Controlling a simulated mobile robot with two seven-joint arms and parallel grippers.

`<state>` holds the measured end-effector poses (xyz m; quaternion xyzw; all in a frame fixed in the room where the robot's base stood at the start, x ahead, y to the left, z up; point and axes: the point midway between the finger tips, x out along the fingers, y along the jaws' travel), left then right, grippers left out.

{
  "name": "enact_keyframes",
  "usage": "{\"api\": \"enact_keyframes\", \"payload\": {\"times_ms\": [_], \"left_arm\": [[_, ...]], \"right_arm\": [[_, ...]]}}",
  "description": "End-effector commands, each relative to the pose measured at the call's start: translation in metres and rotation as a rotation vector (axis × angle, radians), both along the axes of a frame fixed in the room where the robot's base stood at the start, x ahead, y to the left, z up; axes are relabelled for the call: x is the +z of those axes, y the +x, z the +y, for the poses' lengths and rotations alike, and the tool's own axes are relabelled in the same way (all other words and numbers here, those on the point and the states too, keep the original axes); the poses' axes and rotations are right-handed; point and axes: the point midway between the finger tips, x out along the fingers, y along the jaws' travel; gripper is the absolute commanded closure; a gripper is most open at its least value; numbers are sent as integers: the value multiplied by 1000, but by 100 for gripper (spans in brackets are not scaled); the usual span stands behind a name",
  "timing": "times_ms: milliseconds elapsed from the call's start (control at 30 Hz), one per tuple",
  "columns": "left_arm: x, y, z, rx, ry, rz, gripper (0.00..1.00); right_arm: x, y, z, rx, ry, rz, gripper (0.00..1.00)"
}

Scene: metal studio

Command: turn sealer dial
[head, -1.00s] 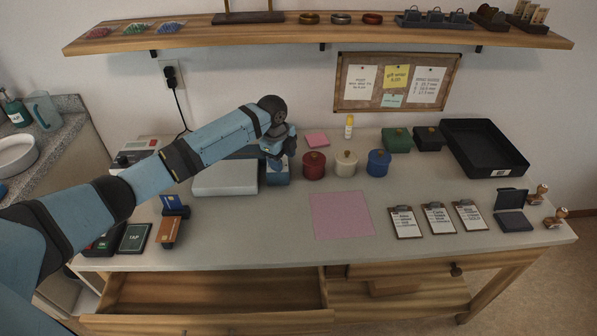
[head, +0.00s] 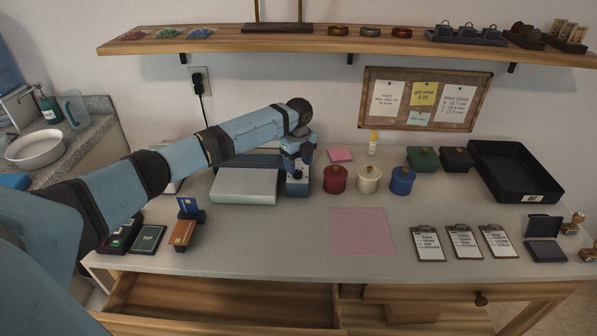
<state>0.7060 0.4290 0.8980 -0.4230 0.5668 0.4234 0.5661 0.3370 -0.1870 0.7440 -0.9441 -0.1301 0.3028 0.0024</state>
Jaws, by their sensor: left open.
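The sealer (head: 245,187) appears to be the pale, flat-topped machine left of centre on the worktop. A blue-grey box-like end (head: 297,188) with a small dark spot stands at its right side. I cannot make out the dial clearly. My left gripper (head: 298,172) points down over this end and is open. Its fingers hide the top of the end, and I cannot tell whether they touch it. My left forearm crosses above the back of the sealer. My right gripper is out of view.
Red (head: 335,180), cream (head: 369,180) and blue (head: 402,182) lidded pots stand close to the right of the gripper. A card stand (head: 186,230) is at front left. A pink sheet (head: 361,232) lies flat. An open drawer (head: 220,300) juts out below.

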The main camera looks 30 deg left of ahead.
Motion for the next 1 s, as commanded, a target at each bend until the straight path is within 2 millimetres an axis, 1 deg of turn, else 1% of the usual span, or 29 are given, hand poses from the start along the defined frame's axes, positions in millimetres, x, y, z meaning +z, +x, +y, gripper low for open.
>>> {"api": "enact_keyframes", "payload": {"times_ms": [33, 200, 333, 567, 600, 667, 700, 800, 1000], "left_arm": [[-9, -1, 0, 0, 1, 2, 44], [-26, 0, 0, 0, 0, 0, 44], [-32, 0, 0, 0, 1, -1, 44], [-32, 0, 0, 0, 1, -1, 44], [-32, 0, 0, 0, 1, -1, 49], [-32, 0, 0, 0, 1, -1, 62], [-32, 0, 0, 0, 1, -1, 72], [-32, 0, 0, 0, 1, -1, 94], [-31, 0, 0, 7, 0, 0, 93]], "right_arm": [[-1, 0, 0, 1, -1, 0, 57], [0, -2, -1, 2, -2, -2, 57], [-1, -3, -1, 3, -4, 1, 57], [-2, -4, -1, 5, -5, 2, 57], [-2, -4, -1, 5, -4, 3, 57], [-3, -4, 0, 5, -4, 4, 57], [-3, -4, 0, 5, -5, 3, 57], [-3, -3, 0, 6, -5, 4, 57], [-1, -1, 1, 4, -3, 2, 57]]}}
